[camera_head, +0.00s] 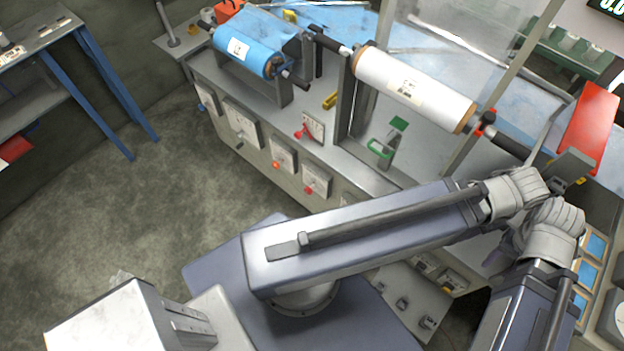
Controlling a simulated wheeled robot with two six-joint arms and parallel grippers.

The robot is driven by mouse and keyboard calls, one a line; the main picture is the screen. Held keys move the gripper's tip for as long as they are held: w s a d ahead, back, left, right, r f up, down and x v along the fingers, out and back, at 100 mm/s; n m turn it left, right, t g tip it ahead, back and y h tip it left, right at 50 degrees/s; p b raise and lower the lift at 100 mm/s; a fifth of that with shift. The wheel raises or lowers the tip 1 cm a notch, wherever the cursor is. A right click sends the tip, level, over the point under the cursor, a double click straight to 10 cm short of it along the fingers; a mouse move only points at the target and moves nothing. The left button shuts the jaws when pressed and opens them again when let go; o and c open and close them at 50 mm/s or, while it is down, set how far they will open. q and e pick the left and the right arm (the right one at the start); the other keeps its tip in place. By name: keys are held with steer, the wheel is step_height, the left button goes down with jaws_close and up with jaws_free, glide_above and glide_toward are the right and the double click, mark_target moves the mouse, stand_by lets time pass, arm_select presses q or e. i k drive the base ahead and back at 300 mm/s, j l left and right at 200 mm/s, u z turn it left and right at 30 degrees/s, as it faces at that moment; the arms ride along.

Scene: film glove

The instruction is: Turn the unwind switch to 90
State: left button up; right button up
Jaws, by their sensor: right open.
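The front of the film machine (255,148) carries several pale dial panels with small knobs. A red knob (300,134) sits by a dial plate (314,127) on the upper ledge. Lower panels have an orange knob (276,165) and a red knob (309,191). Labels are too small to read, so I cannot tell which one is the unwind switch or its setting. My right arm crosses the lower middle to the right and folds back down at the bottom right edge. Its gripper is open, apart from these knobs, with fingertips not clearly shown. My left gripper is not in view.
A blue film roll (247,47) and a white roll (405,86) lie on shafts above the machine. A blue-legged table (92,75) stands at the left. The floor (125,215) between is clear.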

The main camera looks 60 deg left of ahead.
mark_target(308, 190)
steer(key=u, duration=1.9)
